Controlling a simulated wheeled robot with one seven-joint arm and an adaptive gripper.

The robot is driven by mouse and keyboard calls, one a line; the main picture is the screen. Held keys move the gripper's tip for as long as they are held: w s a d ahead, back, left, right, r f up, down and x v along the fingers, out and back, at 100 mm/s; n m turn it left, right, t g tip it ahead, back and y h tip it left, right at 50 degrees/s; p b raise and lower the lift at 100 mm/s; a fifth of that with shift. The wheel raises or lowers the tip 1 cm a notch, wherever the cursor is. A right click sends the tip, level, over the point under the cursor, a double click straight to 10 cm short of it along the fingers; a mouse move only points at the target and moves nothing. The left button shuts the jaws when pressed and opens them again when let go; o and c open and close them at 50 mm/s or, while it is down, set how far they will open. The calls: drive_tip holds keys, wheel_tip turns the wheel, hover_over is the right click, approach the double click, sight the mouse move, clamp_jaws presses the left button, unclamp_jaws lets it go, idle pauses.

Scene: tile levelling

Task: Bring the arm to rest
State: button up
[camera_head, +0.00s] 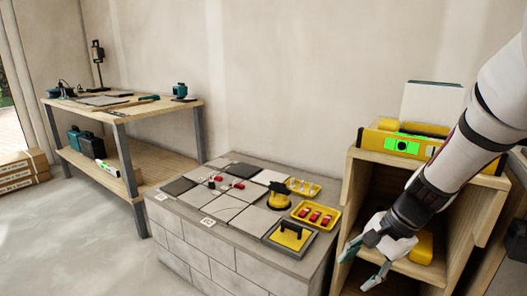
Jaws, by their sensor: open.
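My arm comes in from the right edge. My gripper (365,268) hangs low at the right, in front of the wooden shelf unit (351,203), with its fingers spread apart and nothing between them. It points down and to the left, beside the right end of the tiled block. My arm covers part of the shelf's openings.
A yellow level (402,143) lies on the shelf unit. A workbench (120,108) stands at left; the floor before it is clear.

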drive_tip(key=s+a+r+n+g, duration=0.1)
drive_tip(key=s+a+r+n, duration=0.2)
drive_tip(key=s+r, duration=0.35)
drive_tip(key=s+a+r+n, duration=0.2)
drive_tip(key=s+r+n, duration=0.25)
drive_tip(key=s, duration=0.25)
drive_tip(key=s+d+r+n+h, duration=0.25)
drive_tip(key=s+n+h, duration=0.2)
drive_tip(key=s, duration=1.25)
wheel_tip(320, 180, up, 38)
drive_tip(key=t+p, duration=0.3)
drive_tip(key=p, duration=3.3)
drive_tip(key=shift+d+r+n+t+p, duration=0.2)
drive_tip(key=shift+n+t+p, duration=0.1)
drive_tip(key=shift+t+p, duration=0.1)
drive_tip(key=shift+w+d, duration=0.1)
